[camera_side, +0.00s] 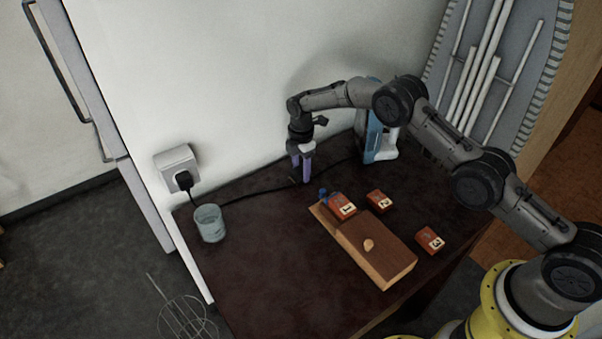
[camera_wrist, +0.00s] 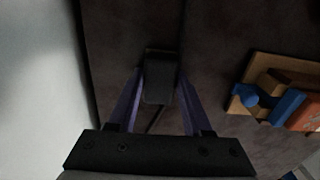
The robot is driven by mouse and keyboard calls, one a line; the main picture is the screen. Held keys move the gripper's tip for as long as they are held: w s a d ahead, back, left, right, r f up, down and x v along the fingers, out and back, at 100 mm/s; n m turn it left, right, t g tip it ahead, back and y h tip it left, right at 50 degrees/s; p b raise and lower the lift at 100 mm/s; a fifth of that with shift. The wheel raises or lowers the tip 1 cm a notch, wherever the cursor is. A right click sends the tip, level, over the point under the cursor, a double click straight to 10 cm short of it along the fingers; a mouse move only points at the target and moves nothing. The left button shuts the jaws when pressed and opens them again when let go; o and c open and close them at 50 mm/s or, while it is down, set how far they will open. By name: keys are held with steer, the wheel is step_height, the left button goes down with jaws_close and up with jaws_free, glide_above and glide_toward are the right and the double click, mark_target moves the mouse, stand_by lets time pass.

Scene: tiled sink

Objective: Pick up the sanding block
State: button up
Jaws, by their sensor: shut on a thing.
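My gripper (camera_side: 301,180) points down at the back of the dark table, near the white wall. Its purple fingers are shut on a small dark block, which I take to be the sanding block (camera_wrist: 160,82). In the wrist view the block sits between the two fingertips of my gripper (camera_wrist: 161,72). In the side view only a small dark bit shows at the fingertips. I cannot tell whether the block touches the table.
A black cable crosses the table behind the gripper from a wall plug (camera_side: 183,180). A glass cup (camera_side: 209,224) stands left. A wooden board (camera_side: 380,255), several red numbered boxes (camera_side: 379,201) and a blue-white appliance (camera_side: 375,140) are to the right. The front left tabletop is clear.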

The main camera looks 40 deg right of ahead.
jaws_close()
steer(key=shift+r, duration=0.1)
steer(key=shift+r, duration=0.55)
step_height(320, 180, up, 2)
steer(key=shift+s+r, duration=0.1)
steer(key=shift+r, duration=0.15)
steer(key=s+d+r, duration=0.1)
steer(key=s+r, duration=0.8)
steer(key=s, duration=0.4)
steer(key=shift+s+d, duration=0.35)
steer(key=shift+r, duration=0.1)
